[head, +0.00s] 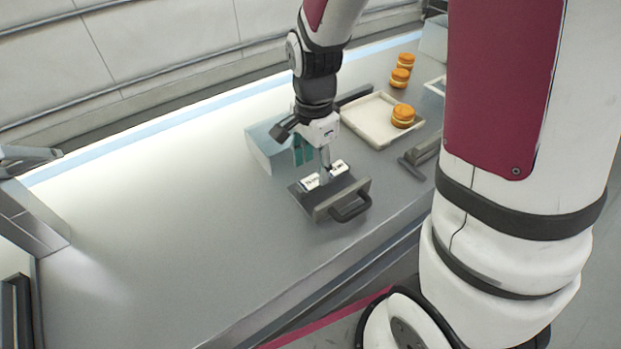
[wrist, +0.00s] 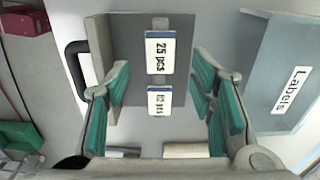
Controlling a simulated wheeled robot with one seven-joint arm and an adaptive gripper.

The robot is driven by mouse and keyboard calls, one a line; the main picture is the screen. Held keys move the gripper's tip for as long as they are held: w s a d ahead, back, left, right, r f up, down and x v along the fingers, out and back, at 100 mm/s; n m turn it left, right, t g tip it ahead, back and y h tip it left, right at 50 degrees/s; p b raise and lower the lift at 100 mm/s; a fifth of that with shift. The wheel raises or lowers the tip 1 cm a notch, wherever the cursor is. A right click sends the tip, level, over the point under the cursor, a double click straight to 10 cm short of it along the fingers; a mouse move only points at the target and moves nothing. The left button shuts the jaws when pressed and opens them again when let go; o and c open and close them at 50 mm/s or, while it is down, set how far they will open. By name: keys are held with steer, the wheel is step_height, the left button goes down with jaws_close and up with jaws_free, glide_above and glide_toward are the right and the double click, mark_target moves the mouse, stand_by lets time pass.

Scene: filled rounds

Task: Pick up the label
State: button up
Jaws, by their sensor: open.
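Two white labels with blue edges lie on a dark grey plate with a handle (head: 300,199). In the wrist view, one label reads "25 pcs" (wrist: 159,53) and the other, nearer to my gripper's base, seems to read "12 pcs" (wrist: 160,101). In the head view they show as small white pieces (head: 312,183), partly hidden by my gripper. My gripper (head: 314,165) is over the plate, pointing down. Its teal-padded fingers (wrist: 161,85) are spread to either side of the labels, with nothing between them held. I cannot tell the exact height above the labels.
A pale blue bin marked "Labels" (wrist: 283,75) stands beside the plate. A white tray (head: 368,132) with an orange filled round (head: 403,115) is behind to the right, with more rounds (head: 401,77) beyond. A dark tool (head: 421,155) lies near the tray. The left tabletop is clear.

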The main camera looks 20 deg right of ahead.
mark_target(313, 181)
steer(key=shift+f, duration=1.55)
steer(key=shift+f, duration=0.2)
steer(key=c, duration=0.8)
